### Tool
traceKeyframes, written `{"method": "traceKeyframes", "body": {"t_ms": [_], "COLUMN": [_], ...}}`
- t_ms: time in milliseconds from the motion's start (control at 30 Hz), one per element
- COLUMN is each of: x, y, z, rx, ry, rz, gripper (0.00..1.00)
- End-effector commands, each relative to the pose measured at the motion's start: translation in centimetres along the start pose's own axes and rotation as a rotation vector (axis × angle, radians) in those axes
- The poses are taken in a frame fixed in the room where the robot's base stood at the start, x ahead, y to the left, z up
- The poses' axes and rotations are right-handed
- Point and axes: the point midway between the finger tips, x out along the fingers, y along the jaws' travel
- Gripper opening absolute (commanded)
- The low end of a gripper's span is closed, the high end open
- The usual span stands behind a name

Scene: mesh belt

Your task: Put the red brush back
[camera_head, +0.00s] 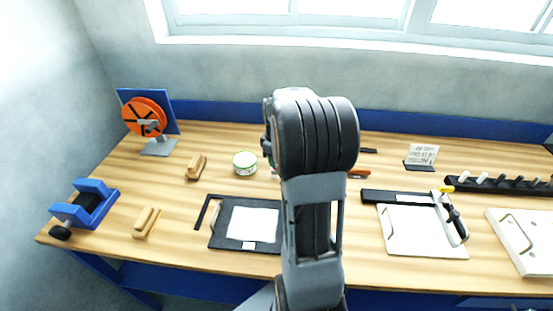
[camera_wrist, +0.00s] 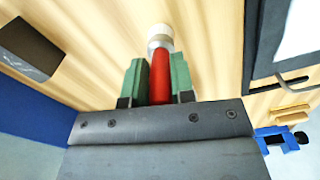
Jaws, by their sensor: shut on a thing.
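In the wrist view, my gripper (camera_wrist: 159,82) has its two green-padded fingers closed on the sides of a red brush (camera_wrist: 160,76). The red handle lies between the pads, and a pale band and whitish end (camera_wrist: 159,36) point away from the gripper. The wooden bench top shows behind it; I cannot tell how far the brush is above it. In the head view, my arm hides the gripper and the brush.
The bench (camera_head: 180,255) holds a black board (camera_head: 220,238) with white paper, a blue vise (camera_head: 85,203), wooden blocks (camera_head: 146,222), a round tin (camera_head: 245,162), an orange disc stand (camera_head: 144,117), a white clipboard (camera_head: 415,235) and a black pegged rack (camera_head: 490,185). A sign (camera_head: 422,155) stands behind.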

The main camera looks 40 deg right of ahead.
Motion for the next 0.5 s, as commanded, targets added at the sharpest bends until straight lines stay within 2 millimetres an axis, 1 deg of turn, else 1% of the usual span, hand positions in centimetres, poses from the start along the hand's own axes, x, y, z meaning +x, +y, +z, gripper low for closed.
{"method": "traceKeyframes", "body": {"t_ms": [233, 267, 500], "x": [0.38, 0.39, 0.29], "y": [0.00, 0.00, 0.00], "z": [0.00, 0.00, 0.00], "rx": [0.000, 0.000, 0.000], "ry": [0.000, 0.000, 0.000], "rz": [0.000, 0.000, 0.000], "gripper": [0.00, 0.24, 0.47]}}
